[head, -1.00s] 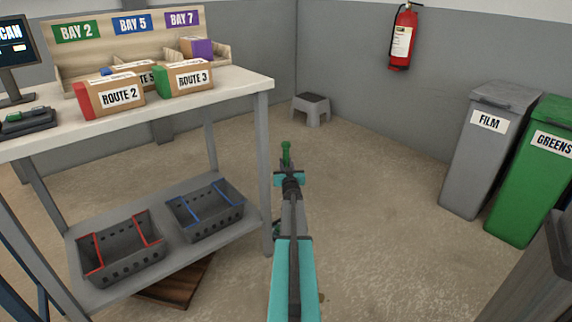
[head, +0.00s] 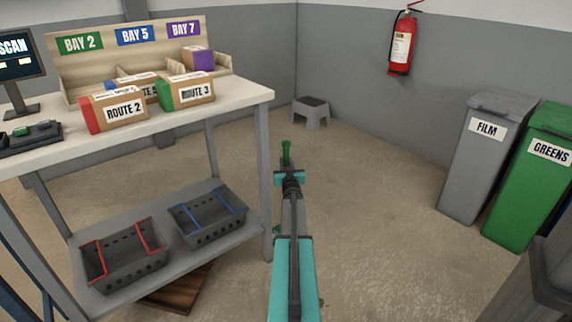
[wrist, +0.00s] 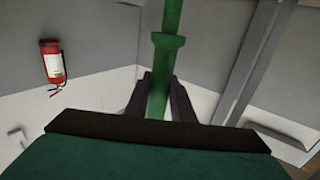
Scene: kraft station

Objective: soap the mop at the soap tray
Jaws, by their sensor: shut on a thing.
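My gripper (wrist: 159,95) is shut on a green handle (wrist: 172,20), which looks like the mop's. In the wrist view the handle runs up between the two dark fingers, with a collar just above them. In the head view the green handle's top (head: 286,152) stands above my gripper (head: 289,180), in the middle of the picture. The mop's head is not clearly visible; my arm covers what is below. I see no soap tray in either view.
A workbench (head: 225,100) with labelled boxes stands left, with a grey basket (head: 207,220) on its lower shelf. A grey stool (head: 311,113) stands at the back. A FILM bin (head: 480,160) and a GREENS bin (head: 535,180) stand right. The floor (head: 380,200) between is clear.

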